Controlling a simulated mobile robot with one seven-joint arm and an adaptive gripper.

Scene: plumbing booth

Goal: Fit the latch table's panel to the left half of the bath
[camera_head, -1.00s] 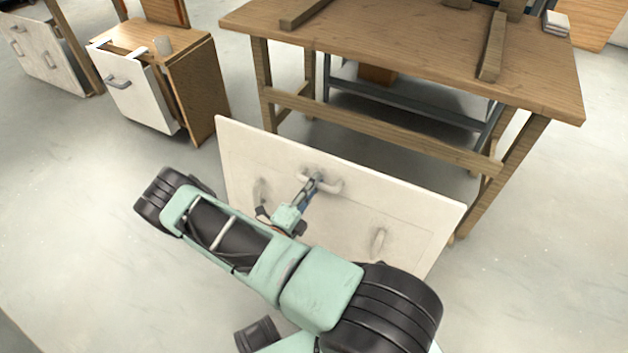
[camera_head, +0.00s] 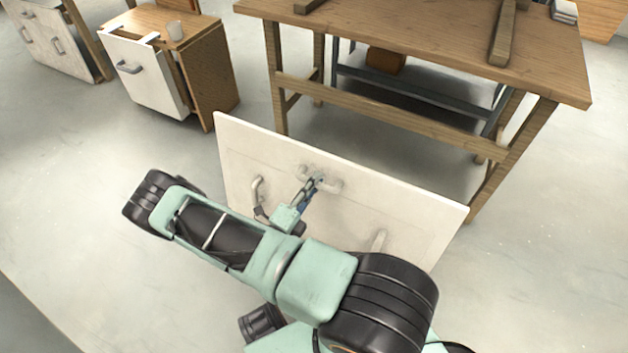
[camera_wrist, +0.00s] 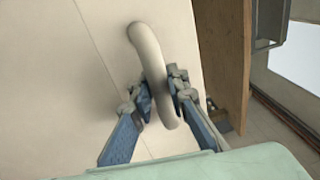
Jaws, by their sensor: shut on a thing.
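The panel (camera_head: 290,160) is a large pale flat board with several curved handles on its near face. It stands tilted in front of my arm in the head view, before a wooden table (camera_head: 430,55). My gripper (camera_head: 316,183) is shut on the panel's upper middle handle (camera_head: 325,183). In the wrist view my gripper (camera_wrist: 160,92) has its fingers on both sides of that pale curved handle (camera_wrist: 148,50), with the panel face (camera_wrist: 70,80) behind. The bath cannot be made out in these frames.
Another white-fronted cabinet (camera_head: 35,42) is at the far left. The floor at left (camera_head: 60,190) is clear.

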